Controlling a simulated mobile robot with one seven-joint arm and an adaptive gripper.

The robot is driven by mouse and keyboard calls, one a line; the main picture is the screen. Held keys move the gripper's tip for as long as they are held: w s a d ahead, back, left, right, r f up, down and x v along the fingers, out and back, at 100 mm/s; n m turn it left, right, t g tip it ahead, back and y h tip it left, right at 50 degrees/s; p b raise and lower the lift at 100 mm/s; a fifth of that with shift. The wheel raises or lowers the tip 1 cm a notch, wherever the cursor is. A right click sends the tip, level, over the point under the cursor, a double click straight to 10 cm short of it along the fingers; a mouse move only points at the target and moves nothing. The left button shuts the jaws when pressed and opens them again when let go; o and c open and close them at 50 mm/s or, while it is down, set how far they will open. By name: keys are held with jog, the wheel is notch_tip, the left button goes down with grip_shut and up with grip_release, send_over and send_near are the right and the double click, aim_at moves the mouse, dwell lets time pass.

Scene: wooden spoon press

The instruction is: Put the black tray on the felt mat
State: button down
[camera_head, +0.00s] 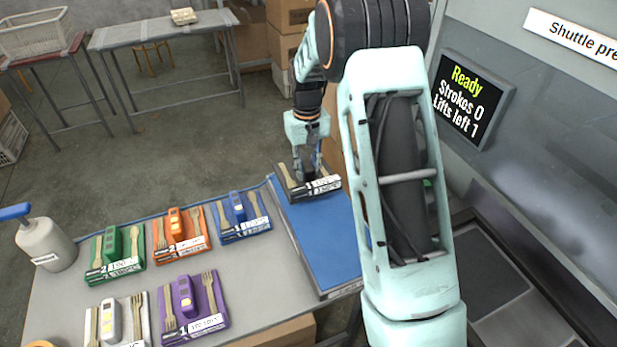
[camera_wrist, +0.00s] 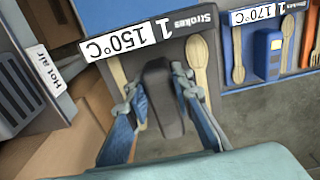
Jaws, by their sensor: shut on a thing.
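The black tray (camera_head: 325,187) is at the far end of the blue felt mat (camera_head: 322,240) in the head view. It carries two wooden utensils, a dark upright handle and a white label. In the wrist view, the black tray (camera_wrist: 148,62) reads "Strokes 1, 150°C". My gripper (camera_wrist: 157,92) has a finger on each side of the handle and is shut on it. In the head view, my gripper (camera_head: 309,167) is directly over the tray. Whether the tray touches the mat cannot be told. My arm hides part of the mat's right side.
Green (camera_head: 117,254), orange (camera_head: 181,233), blue (camera_head: 240,217), white (camera_head: 117,320) and purple (camera_head: 192,308) trays lie on the grey table. A grey bottle (camera_head: 47,245) stands at its left. The press screen (camera_head: 468,100) reads "Ready". The mat's near part is bare.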

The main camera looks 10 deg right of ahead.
aim_at(308, 158)
jog(key=shift+w+d+f, duration=0.2)
jog(key=shift+w+f, duration=0.45)
jog(key=shift+f, duration=0.1)
jog(key=shift+w+d+f, duration=0.2)
jog(key=shift+w+f, duration=0.4)
jog(key=shift+f, duration=0.1)
jog(key=shift+w+f, duration=0.1)
jog(key=shift+f, duration=1.5)
jog(key=shift+f, duration=0.2)
jog(key=c, duration=1.7)
grip_release()
jog(key=shift+r, duration=0.1)
notch_tip(308, 158, up, 12)
jog(key=shift+r, duration=0.1)
